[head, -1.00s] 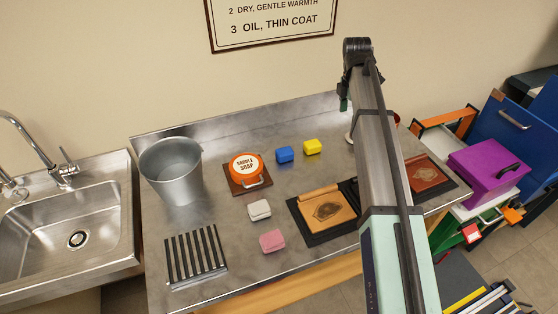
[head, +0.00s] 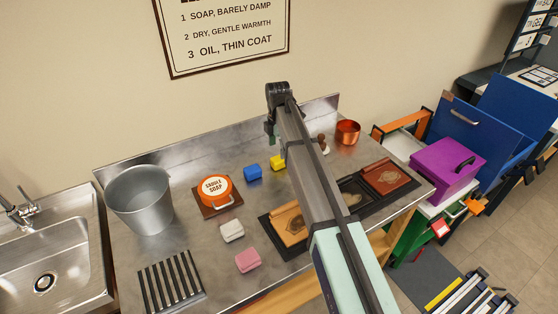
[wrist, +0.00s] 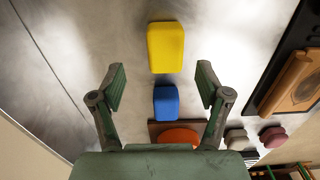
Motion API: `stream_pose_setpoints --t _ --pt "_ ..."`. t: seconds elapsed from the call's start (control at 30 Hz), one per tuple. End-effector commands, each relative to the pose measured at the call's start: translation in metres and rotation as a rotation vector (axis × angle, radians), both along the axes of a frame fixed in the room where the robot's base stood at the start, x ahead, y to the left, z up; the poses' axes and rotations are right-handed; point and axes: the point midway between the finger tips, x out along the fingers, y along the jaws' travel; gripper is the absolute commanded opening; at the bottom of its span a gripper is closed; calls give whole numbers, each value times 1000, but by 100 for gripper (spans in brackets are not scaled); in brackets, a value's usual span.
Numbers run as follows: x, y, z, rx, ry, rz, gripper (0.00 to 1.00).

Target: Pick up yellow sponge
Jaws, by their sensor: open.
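The yellow sponge (wrist: 166,47) lies on the metal bench top, ahead of my gripper (wrist: 160,85) in the wrist view. My gripper is open and empty, its two fingers apart. The sponge lies beyond the fingertips, roughly centred between them. My gripper also shows in the head view (head: 270,136), mostly hidden at the arm's end. A blue sponge (wrist: 166,102) lies between the fingers in the wrist view, next to the yellow one; it also shows in the head view (head: 253,172).
An orange saddle soap tin (head: 216,188), a white sponge (head: 232,231), a pink sponge (head: 248,260), a metal bucket (head: 140,200) and a slatted rack (head: 171,284) stand left of my arm. A copper pot (head: 348,132) and leather panels (head: 390,178) lie right of it.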

Motion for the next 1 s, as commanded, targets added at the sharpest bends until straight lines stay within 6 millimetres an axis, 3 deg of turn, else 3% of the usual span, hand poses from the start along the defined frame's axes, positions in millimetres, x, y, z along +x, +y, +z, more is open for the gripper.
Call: stream_pose_setpoints --t 0.33,0.7,0.93,0.97,1.0 --pt "-2 -2 -16 -1 1 0 76" --pt "-5 -5 -57 -1 1 -1 76" --pt "-5 -5 -60 0 0 -1 76" --pt "-5 -5 -60 0 0 -1 72" --pt "-5 -5 -60 0 0 -1 58"
